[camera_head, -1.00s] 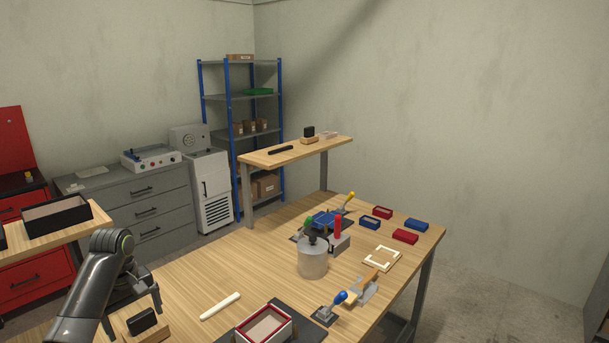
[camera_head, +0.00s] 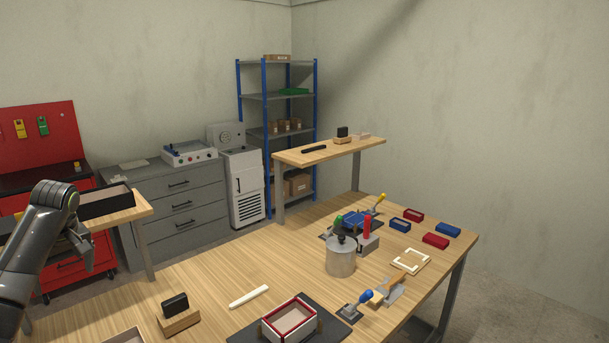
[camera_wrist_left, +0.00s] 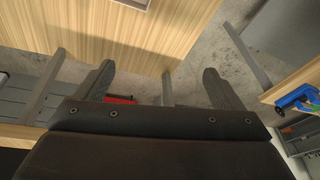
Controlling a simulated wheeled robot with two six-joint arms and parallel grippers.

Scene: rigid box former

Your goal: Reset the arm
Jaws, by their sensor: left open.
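My left arm comes in at the left edge of the head view. Its gripper (camera_head: 88,258) hangs in front of the red cabinet, left of the large wooden table (camera_head: 215,275). In the left wrist view the two fingers of this gripper (camera_wrist_left: 156,88) stand wide apart with nothing between them. The floor and a table edge show beyond them. My right gripper is in neither view.
The large table holds a black block on a wooden base (camera_head: 178,315), a white bar (camera_head: 249,297), a red-rimmed box (camera_head: 290,322) and a metal canister (camera_head: 340,258). A side table with a black tray (camera_head: 106,202) stands behind my left arm.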

